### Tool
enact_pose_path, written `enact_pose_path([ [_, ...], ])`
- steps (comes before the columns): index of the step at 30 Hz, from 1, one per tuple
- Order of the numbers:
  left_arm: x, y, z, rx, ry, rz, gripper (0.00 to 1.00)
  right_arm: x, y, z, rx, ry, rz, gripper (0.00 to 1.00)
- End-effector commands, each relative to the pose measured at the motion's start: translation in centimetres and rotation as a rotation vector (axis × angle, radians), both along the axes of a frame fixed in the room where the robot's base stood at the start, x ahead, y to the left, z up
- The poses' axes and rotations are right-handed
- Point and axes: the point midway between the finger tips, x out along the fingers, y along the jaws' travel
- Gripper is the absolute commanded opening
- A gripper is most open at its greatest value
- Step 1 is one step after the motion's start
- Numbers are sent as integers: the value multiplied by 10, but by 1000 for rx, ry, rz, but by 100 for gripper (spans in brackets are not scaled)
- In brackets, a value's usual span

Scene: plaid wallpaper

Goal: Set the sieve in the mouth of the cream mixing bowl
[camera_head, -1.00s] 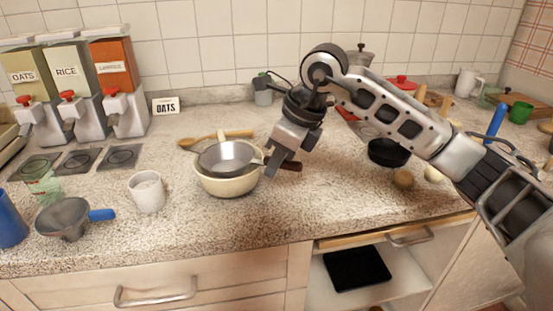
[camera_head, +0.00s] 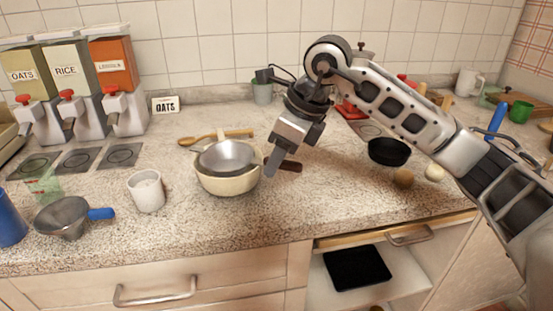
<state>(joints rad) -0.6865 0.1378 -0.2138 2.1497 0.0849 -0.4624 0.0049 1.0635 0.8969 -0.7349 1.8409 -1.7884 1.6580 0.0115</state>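The cream mixing bowl (camera_head: 228,184) stands on the counter, left of the middle. The sieve (camera_head: 228,157), a round grey metal bowl shape, sits in its mouth, with its rim a little above the bowl's rim. My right gripper (camera_head: 272,168) points down at the right side of the bowl and sieve. The finger gap is hidden. My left gripper is not in view.
A white mug (camera_head: 147,192) and a grey metal piece with a blue handle (camera_head: 70,217) stand to the left. A wooden spoon (camera_head: 215,137) lies behind the bowl. A black pan (camera_head: 389,152) stands to the right. The counter in front of the bowl is clear.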

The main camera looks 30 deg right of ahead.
Motion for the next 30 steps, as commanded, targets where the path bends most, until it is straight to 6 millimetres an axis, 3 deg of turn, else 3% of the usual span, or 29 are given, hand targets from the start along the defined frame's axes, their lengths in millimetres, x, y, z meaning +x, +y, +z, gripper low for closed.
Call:
enact_pose_path([
  [15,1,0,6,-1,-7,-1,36,-33,-31,110,1,-6,-1,40],
  [21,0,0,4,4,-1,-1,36,-40,-37,132,1,-3,0,40],
  [30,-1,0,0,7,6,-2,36,-41,-38,136,1,-2,0,40],
])
